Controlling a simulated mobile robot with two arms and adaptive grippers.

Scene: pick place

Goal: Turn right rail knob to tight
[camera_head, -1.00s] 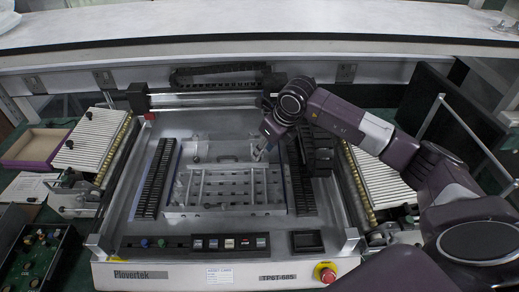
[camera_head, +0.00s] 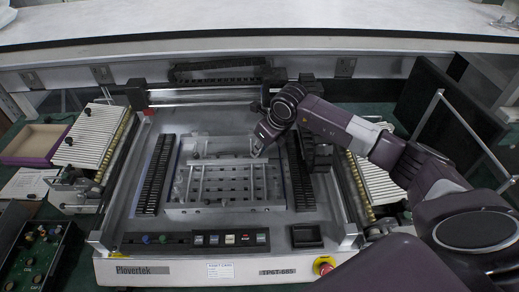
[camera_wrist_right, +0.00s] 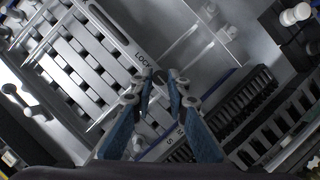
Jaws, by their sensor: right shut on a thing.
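My right gripper (camera_head: 257,151) is at the upper right corner of the metal fixture plate (camera_head: 225,192), in the middle of the machine. In the right wrist view its blue fingers (camera_wrist_right: 164,74) are closed around a small dark part, which I take as the right rail knob (camera_wrist_right: 161,76). The fingertips cover most of the knob, so its turn angle cannot be told. The right rail (camera_wrist_right: 125,37), with the letters "LOCK" printed by the knob, runs under the fingertips. My left gripper is not in view.
Black slotted racks (camera_head: 155,175) stand left and right of the plate. The front panel has several buttons (camera_head: 213,240) and a red stop button (camera_head: 324,265). A pale knob (camera_wrist_right: 295,14) shows in the wrist view.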

